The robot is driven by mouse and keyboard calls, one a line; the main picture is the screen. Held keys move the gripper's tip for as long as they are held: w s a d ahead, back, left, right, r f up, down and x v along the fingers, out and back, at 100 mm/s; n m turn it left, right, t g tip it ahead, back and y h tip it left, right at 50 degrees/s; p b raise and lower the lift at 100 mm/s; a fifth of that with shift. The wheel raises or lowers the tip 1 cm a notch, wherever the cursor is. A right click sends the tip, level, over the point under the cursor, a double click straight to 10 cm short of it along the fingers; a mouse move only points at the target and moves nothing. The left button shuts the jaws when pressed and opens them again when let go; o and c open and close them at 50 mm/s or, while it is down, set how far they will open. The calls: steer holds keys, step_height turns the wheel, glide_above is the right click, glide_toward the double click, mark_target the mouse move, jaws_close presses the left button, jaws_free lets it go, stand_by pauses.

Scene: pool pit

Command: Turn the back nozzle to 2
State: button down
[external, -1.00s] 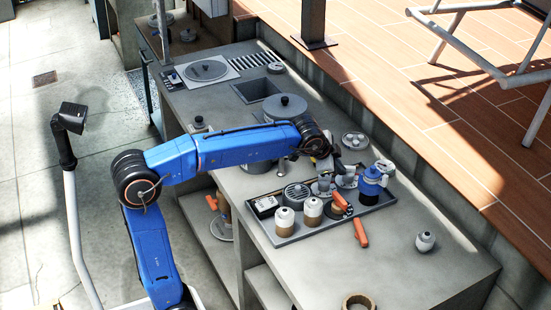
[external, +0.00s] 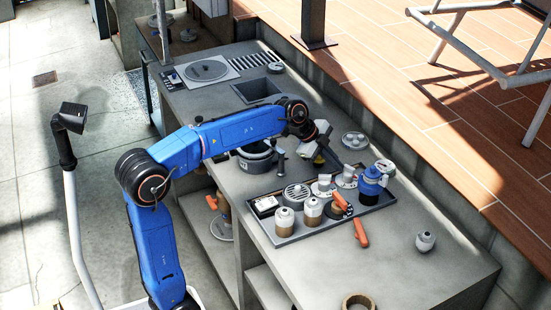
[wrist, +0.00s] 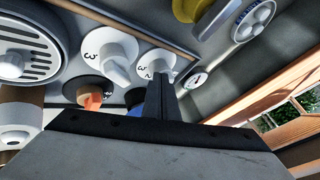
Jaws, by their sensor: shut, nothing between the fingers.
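In the external view, two white nozzle dials stand on the dark tray (external: 292,236). The front dial (external: 322,188) is nearer, and the back dial (external: 346,178) is further right. In the wrist view the back dial (wrist: 152,60) shows the digits 3 and 2 beside its grey knob, and the front dial (wrist: 108,50) shows a 3. Which mark the back knob points to is unclear. My gripper (wrist: 166,100) is shut and empty; in the wrist view its fingers overlap the lower edge of the back dial. In the external view it is above and left of the dials.
On the tray are white jars (external: 285,221), a round grille (external: 297,194) and a blue jug (external: 369,187). An open pot (external: 257,158) stands left of the tray. A round plate (external: 354,140) lies behind.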

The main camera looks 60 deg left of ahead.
steer(key=shift+a+m, duration=0.2)
steer(key=shift+m, duration=0.1)
steer(key=shift+w+a, duration=0.35)
steer(key=shift+a, duration=0.05)
steer(key=shift+w+d, duration=0.1)
steer(key=shift+d, duration=0.1)
stand_by(0.5)
steer(key=shift+w+d, duration=0.15)
steer(key=shift+d, duration=0.35)
